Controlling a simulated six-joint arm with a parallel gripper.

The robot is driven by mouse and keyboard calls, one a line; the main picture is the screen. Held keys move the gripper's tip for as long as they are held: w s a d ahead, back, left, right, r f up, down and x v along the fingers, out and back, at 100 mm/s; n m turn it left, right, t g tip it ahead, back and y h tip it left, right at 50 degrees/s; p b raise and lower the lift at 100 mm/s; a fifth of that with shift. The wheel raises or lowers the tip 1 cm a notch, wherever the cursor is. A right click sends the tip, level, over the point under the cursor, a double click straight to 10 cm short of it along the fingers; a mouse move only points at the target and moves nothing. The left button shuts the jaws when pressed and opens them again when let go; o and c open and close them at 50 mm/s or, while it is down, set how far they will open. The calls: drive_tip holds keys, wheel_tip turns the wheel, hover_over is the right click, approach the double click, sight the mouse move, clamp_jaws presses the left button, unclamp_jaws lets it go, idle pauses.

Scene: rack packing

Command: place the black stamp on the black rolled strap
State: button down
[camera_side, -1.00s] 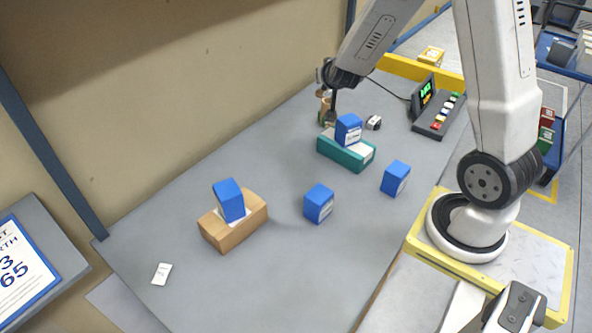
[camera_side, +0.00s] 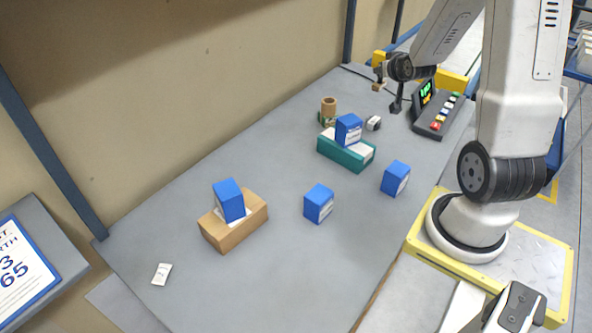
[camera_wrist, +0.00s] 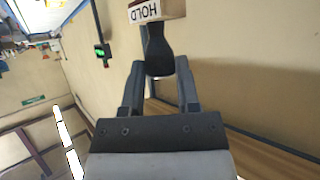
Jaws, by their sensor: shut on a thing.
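My gripper (camera_wrist: 160,75) is shut on the black stamp (camera_wrist: 157,48), gripping its black handle in the wrist view. Its wooden base with a "HOLD" label points away from the fingers. In the side view my gripper (camera_side: 381,71) is above the far end of the table, and the stamp (camera_side: 378,87) shows small and tan below it. A small dark and pale item (camera_side: 373,123) lies on the table near the teal box; I cannot tell whether it is the black rolled strap. No other rolled strap can be made out.
A teal box (camera_side: 340,152) bears a blue box (camera_side: 348,128). A tan cylinder (camera_side: 328,104) stands on a green item. A button console (camera_side: 438,118) is at right. The front left table is mostly clear.

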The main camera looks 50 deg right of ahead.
drive_tip(key=s+d+f, duration=0.2)
drive_tip(key=s+f, duration=0.3)
drive_tip(key=s, duration=0.1)
drive_tip(key=shift+f, duration=0.4)
drive_tip(key=shift+d, duration=0.15)
hover_over(376, 123)
wheel_tip(376, 123, down, 9)
drive_tip(key=shift+f, duration=0.15)
idle(0.5)
drive_tip(key=shift+s, duration=0.1)
drive_tip(key=shift+f, duration=1.8)
